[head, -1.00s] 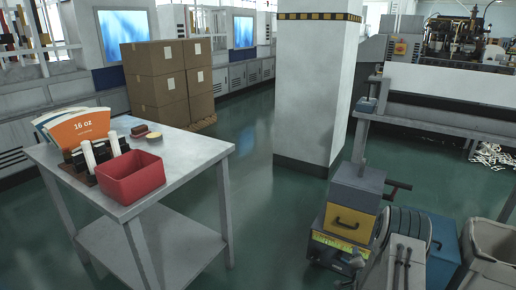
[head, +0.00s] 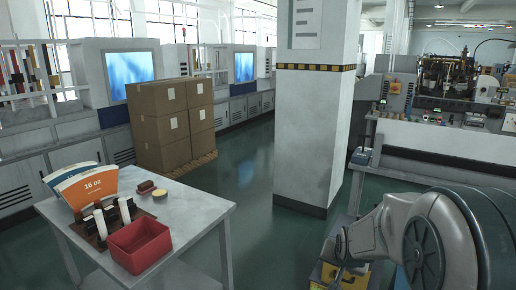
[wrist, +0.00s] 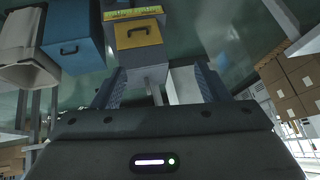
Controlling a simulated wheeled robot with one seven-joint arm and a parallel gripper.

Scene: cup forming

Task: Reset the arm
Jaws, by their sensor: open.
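My gripper (wrist: 159,70) shows in the wrist view, its two blue-grey fingers wide apart. Nothing is held between them; a toolbox with a yellow drawer (wrist: 138,36) lies beyond. In the head view my arm (head: 405,235) is bent and raised at the lower right. The gripper itself does not show there.
A grey table (head: 205,207) at left bears a red bin (head: 140,245) and paper cup blanks (head: 88,187). Cardboard boxes (head: 172,125) stand behind it. A white pillar (head: 310,140) is central; a machine bench (head: 440,137) is at right. Green floor lies clear between table and pillar.

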